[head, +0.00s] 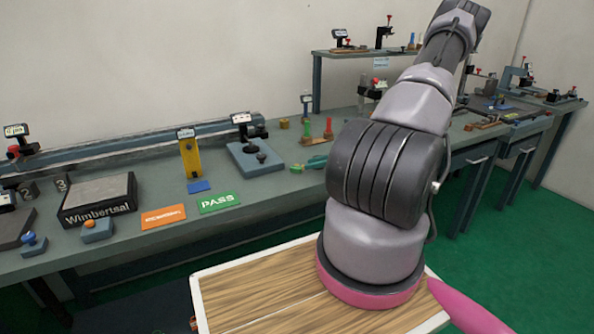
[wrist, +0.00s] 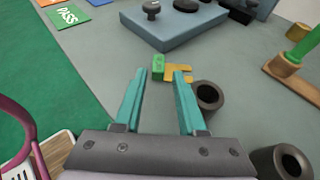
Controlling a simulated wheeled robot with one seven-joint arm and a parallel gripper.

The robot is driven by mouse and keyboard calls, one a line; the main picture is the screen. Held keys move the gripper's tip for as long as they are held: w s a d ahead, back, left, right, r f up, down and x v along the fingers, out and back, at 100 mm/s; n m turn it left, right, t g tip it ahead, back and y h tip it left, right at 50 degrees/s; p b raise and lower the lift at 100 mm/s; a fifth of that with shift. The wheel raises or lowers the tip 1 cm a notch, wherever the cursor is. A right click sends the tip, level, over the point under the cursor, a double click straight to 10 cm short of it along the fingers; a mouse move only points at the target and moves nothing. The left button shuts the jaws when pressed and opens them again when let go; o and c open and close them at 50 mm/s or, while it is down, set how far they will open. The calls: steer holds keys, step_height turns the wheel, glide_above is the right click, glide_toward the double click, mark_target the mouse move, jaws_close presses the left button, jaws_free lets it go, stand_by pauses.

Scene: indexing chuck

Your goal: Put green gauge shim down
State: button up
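A small green block, which looks like the green gauge shim (wrist: 158,67), is on the grey bench just beyond my fingertips in the wrist view. In the head view it is a small green piece (head: 297,169) left of my teal fingers. Nothing shows clamped between the fingers. In the head view my gripper (head: 316,162) is low over the bench, partly hidden by my arm.
Yellow pieces (wrist: 178,72) lie right beside the green block. A dark hollow cylinder (wrist: 209,97) stands close to my right finger, another (wrist: 284,162) nearer. A blue-grey plate with black knobs (head: 254,158) lies behind. The green PASS card (head: 218,202) lies near the bench's front edge.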

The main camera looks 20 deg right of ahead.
mark_target(298, 167)
steer(key=shift+x, duration=2.75)
steer(key=shift+s+f, duration=0.1)
jaws_close()
step_height(298, 167, up, 10)
steer(key=w+a+r+m+t+h, duration=0.2)
steer(key=a+r+m+h, duration=0.1)
steer(key=a+r, duration=0.3)
steer(key=w+a+r+m+t+h, duration=0.1)
steer(key=w+a+r+m+h, duration=0.2)
steer(key=a+r, duration=0.3)
steer(key=shift+a+r+t, duration=0.15)
steer(key=shift+r+t, duration=0.25)
steer(key=shift+r, duration=0.3)
steer(key=shift+w, duration=0.1)
